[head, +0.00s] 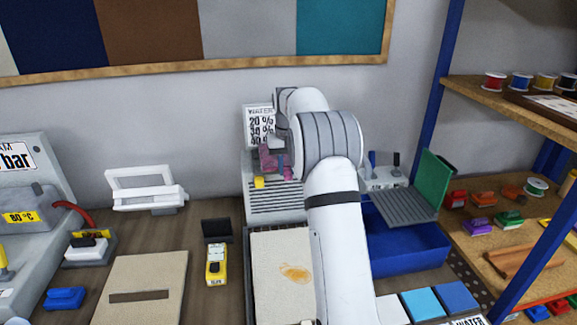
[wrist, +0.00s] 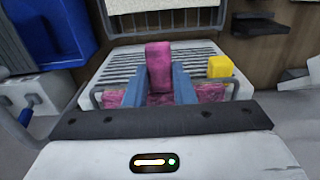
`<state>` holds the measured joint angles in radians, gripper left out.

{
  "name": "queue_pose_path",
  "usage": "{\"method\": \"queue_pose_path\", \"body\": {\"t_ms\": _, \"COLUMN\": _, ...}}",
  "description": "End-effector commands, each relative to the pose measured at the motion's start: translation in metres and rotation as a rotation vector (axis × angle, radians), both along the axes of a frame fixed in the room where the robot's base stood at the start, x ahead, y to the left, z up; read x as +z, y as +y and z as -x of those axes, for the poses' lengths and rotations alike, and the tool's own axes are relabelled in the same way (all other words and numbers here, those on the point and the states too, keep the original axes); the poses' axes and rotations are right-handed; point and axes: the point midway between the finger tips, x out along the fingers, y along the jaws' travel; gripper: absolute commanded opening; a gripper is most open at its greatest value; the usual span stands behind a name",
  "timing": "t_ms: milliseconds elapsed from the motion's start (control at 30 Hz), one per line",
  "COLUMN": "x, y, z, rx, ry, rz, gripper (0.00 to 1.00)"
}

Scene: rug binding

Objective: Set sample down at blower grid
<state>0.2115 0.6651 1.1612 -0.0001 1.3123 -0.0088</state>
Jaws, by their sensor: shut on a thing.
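My gripper (head: 281,165) is shut on the pink sample (head: 267,158) above the blower grid (head: 275,203). In the wrist view the sample (wrist: 158,62) stands up between the two blue fingers (wrist: 158,88), and more mottled pink shows low behind and beside them. The slatted grid (wrist: 118,66) lies beyond and beneath it in that view. I cannot tell whether the sample touches the slats. In the head view my arm covers the grid's right part and some of the sample.
A yellow block (head: 259,182) sits at the grid's edge close to the sample. A water percentage sign (head: 261,125) stands behind. A stained beige rug piece (head: 275,270) lies in front, a blue bin (head: 405,248) to the right and a yellow meter (head: 216,266) to the left.

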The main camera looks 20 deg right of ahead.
Motion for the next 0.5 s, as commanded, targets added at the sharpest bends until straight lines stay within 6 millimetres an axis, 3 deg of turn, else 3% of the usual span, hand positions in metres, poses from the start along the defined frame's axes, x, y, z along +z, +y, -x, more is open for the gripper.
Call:
{"method": "queue_pose_path", "body": {"t_ms": 133, "x": -0.0005, "y": 0.0003, "z": 0.0001, "rx": 0.0, "ry": 0.002, "rz": 0.0, "gripper": 0.0}}
{"method": "queue_pose_path", "body": {"t_ms": 167, "x": -0.0007, "y": 0.0004, "z": 0.0002, "rx": 0.0, "ry": 0.002, "rz": 0.0, "gripper": 0.25}}
{"method": "queue_pose_path", "body": {"t_ms": 400, "x": -0.0004, "y": 0.0006, "z": 0.0002, "rx": 0.001, "ry": 0.002, "rz": 0.0, "gripper": 0.44}}
{"method": "queue_pose_path", "body": {"t_ms": 500, "x": -0.0003, "y": 0.0007, "z": 0.0002, "rx": 0.001, "ry": 0.002, "rz": 0.0, "gripper": 0.45}}
